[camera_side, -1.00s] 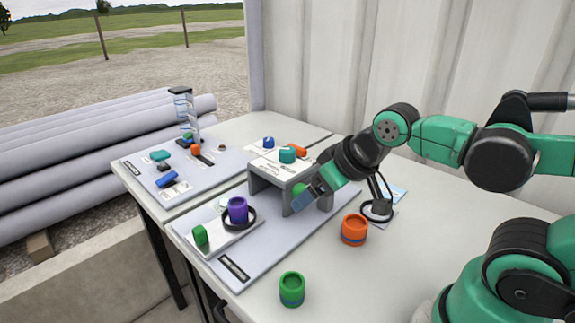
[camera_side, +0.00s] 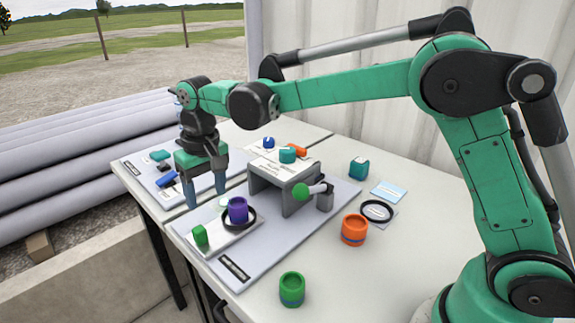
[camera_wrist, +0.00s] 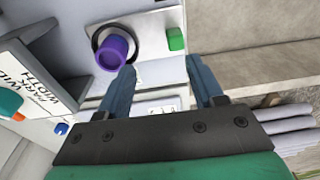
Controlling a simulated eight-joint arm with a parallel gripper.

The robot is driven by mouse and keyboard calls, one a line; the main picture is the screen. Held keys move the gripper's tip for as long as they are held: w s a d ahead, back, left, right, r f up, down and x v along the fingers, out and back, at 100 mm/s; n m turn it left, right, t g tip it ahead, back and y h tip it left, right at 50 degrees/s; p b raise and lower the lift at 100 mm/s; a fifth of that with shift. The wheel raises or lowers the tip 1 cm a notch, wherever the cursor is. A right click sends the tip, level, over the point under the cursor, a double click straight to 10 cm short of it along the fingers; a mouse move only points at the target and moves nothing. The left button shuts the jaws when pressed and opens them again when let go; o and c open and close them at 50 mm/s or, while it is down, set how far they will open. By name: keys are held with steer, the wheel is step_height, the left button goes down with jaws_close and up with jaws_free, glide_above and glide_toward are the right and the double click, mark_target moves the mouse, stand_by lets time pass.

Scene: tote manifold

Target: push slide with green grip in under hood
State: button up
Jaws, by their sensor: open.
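The slide is a pale plate (camera_side: 212,249) on the grey board, with a green block grip (camera_side: 201,235) at its front left end. A purple cup (camera_side: 238,210) stands on it inside a black ring. The hood is a grey bridge (camera_side: 262,187) right behind the slide; the slide's plate lies out in front of it. My gripper (camera_side: 206,198) points down, open and empty, just left of and behind the slide. In the wrist view the green grip (camera_wrist: 176,39) and purple cup (camera_wrist: 112,52) show beyond my open fingers (camera_wrist: 160,68); the hood (camera_wrist: 30,75) is at left.
A lever with a green ball (camera_side: 301,191) sticks out at the hood's right. An orange cup (camera_side: 354,229), green cup (camera_side: 292,289) and teal piece (camera_side: 358,168) stand on the table. Teal, blue and orange pieces sit on the hood. A second board (camera_side: 140,166) lies at left.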

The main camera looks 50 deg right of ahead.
mark_target(199, 229)
steer(key=shift+g, duration=0.5)
steer(key=a+f, duration=0.1)
steer(key=w+a+f, duration=0.1)
steer(key=f, duration=0.1)
steer(key=shift+w+f, duration=0.1)
steer(key=shift+w, duration=0.1)
steer(key=shift+a+f, duration=0.1)
steer(key=shift+f, duration=2.75)
jaws_close()
